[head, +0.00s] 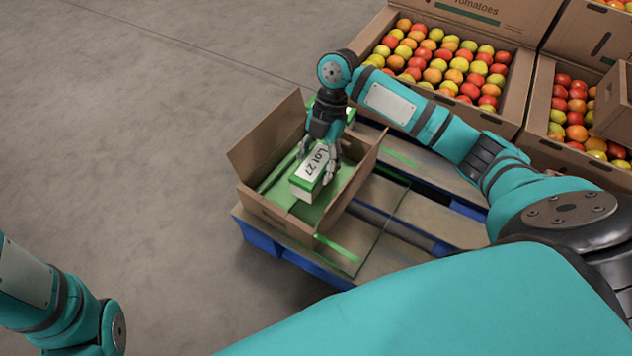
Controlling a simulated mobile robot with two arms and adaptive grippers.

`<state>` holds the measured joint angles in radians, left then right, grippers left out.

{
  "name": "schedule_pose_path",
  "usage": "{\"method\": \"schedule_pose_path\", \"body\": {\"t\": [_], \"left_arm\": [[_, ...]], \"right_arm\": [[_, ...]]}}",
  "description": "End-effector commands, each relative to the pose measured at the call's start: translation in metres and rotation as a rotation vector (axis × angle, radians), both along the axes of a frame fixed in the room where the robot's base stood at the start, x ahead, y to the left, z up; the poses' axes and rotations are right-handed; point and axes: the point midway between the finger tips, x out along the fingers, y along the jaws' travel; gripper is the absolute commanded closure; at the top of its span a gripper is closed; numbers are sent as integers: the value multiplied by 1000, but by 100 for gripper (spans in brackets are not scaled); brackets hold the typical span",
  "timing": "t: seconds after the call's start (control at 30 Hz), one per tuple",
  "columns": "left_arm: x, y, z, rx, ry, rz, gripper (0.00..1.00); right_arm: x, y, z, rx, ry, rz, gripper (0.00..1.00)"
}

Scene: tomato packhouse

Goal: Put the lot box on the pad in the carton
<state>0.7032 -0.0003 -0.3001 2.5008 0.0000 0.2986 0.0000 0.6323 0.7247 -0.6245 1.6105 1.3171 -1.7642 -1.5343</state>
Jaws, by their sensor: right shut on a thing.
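The lot box (309,176) is white and green, with "Lot 27" on its top. My right gripper (319,167) points down into the open carton (279,216) and is shut on the lot box. The carton is brown cardboard with its flaps raised. A green pad (311,211) covers its floor. The lot box is inside the carton walls, over the pad; I cannot tell whether it touches the pad. My left arm shows at the lower left, but its gripper is out of view.
The carton stands on a pallet (405,219) with blue blocks and green strips. Cartons of tomatoes (445,62) stand behind and to the right. Another green and white box (344,113) shows partly behind my right wrist. Bare concrete floor lies to the left.

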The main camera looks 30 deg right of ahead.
Motion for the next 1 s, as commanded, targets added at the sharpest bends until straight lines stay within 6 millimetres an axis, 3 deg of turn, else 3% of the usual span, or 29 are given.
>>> {"method": "schedule_pose_path", "body": {"t": [0.33, 0.7, 0.73, 0.9, 1.0], "left_arm": [[0, 0, -34, 0, 1, 0, 71], [0, 0, -31, 1, 1, -1, 71], [0, 0, -31, 1, 1, -1, 71], [0, 0, -31, 1, 1, -1, 71], [0, 0, -31, 1, 1, -1, 71]], "right_arm": [[0, 1, -41, 2, -2, 0, 88], [0, 0, -41, 1, -2, -1, 88], [0, 0, -42, 1, -2, -1, 46], [0, 0, -42, 1, -2, -1, 24], [0, 0, -42, 1, -2, -1, 24]]}}
